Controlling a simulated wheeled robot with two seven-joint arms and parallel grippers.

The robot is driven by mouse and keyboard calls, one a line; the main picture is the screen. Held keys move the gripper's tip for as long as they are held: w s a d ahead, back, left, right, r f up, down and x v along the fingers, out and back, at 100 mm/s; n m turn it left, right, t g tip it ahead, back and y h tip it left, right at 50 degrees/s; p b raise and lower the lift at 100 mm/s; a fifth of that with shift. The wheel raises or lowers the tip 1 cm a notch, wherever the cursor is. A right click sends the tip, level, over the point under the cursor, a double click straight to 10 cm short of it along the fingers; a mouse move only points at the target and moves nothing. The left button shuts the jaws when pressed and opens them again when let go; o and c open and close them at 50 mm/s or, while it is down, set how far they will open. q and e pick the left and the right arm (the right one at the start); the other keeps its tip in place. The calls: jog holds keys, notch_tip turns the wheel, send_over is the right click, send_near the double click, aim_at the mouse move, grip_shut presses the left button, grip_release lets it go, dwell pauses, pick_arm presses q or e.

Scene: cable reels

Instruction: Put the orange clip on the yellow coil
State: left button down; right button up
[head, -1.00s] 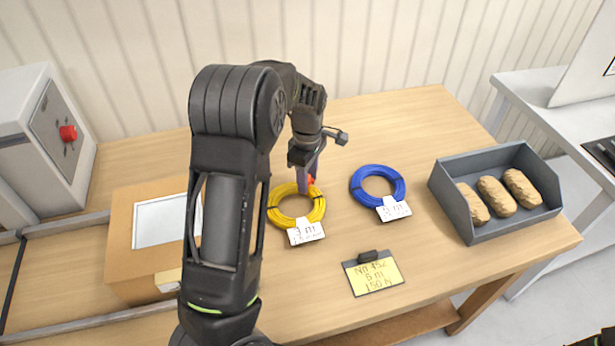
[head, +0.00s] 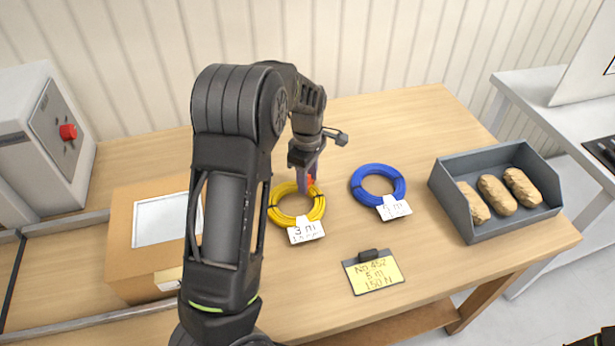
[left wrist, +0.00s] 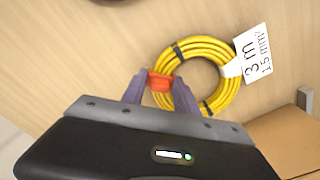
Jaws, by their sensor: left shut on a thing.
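The yellow coil (head: 297,219) lies flat on the table with a white tag reading 3 m. It also shows in the left wrist view (left wrist: 222,47), with dark ties around it. My left gripper (head: 308,180) is at the coil's far right edge, pointing down. In the left wrist view, its purple fingers (left wrist: 160,90) are shut on the orange clip (left wrist: 159,81). The clip is at the coil's rim; I cannot tell whether it is seated around the strands. A bit of the clip shows in the head view (head: 309,181). My right gripper is not in view.
A blue coil (head: 357,190) with a white tag lies to the right. A grey bin (head: 455,222) holds brown lumps. A cardboard box (head: 140,262) and a grey machine with a red knob (head: 68,132) are left.

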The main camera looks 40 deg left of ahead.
pick_arm(q)
jog(key=shift+f, duration=0.65)
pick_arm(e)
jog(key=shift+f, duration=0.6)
pick_arm(q)
jog(key=c, duration=0.9)
grip_release()
jog(key=shift+o, duration=1.7)
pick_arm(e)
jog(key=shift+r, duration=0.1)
pick_arm(q)
notch_tip(320, 180, up, 4)
jog(key=p, duration=0.2)
jog(key=shift+d+f+p, duration=0.1)
jog(key=shift+f+p, duration=0.15)
jog(key=shift+p, duration=0.05)
notch_tip(320, 180, up, 2)
jog(key=shift+p, duration=0.85)
jog(key=shift+r+p, duration=0.55)
jog(key=shift+r, duration=0.45)
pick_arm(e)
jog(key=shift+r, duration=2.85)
